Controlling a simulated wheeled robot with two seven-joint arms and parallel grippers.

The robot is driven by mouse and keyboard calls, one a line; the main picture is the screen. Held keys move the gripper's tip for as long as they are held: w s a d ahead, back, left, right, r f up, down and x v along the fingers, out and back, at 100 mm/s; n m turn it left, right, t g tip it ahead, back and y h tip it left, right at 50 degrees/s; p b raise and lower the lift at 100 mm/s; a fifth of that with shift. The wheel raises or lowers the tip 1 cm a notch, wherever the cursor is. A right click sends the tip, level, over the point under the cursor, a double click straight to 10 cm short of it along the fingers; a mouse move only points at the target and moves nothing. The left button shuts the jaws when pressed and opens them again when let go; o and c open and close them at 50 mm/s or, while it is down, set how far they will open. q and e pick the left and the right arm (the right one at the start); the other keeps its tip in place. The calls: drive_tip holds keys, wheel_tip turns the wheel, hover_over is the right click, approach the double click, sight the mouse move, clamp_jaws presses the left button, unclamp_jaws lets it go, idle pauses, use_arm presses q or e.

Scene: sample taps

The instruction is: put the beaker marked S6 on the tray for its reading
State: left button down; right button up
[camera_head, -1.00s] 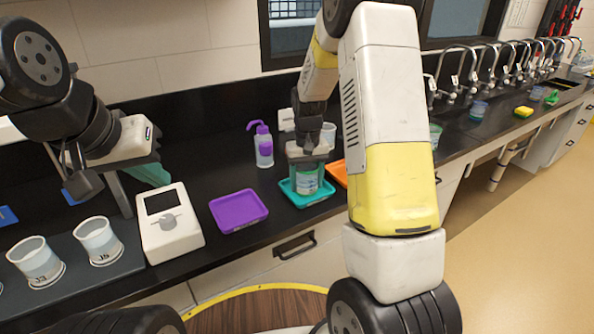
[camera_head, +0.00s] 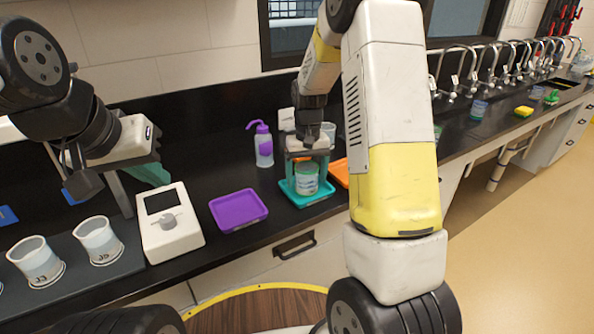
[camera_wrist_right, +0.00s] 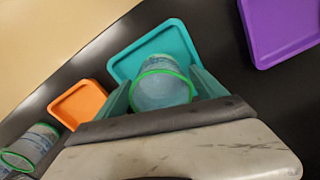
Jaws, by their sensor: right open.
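A beaker with a green rim (camera_head: 307,178) stands upright on the teal tray (camera_head: 318,198); its mark is too small to read. In the right wrist view the same beaker (camera_wrist_right: 162,88) sits on the teal tray (camera_wrist_right: 150,40) between my fingers. My right gripper (camera_head: 307,170) is open around the beaker, one finger at each side. My left gripper (camera_head: 105,180) hangs at the left above the counter, partly hidden by its own arm, and its jaws are not clear.
A purple tray (camera_head: 239,210) and a white meter (camera_head: 169,222) lie left of the teal tray; an orange tray (camera_wrist_right: 78,104) is on its other side. A purple-capped wash bottle (camera_head: 263,146) stands behind. Beakers J3 (camera_head: 36,262) and J5 (camera_head: 99,241) stand at the left.

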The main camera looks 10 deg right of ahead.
drive_tip(key=s+r+t, duration=0.1)
drive_tip(key=s+r, duration=0.1)
drive_tip(key=r, duration=0.6)
drive_tip(key=s+r, duration=0.3)
drive_tip(key=r, duration=0.5)
drive_tip(key=s+a+r+t+y, duration=0.1)
drive_tip(key=s+r+t, duration=0.1)
drive_tip(key=s, duration=0.7)
drive_tip(key=s+a+r+t+y, duration=0.1)
drive_tip(key=s+r+t, duration=0.2)
drive_tip(key=s, duration=0.7)
drive_tip(key=shift+r, duration=0.2)
drive_tip(key=shift+s+a, duration=0.1)
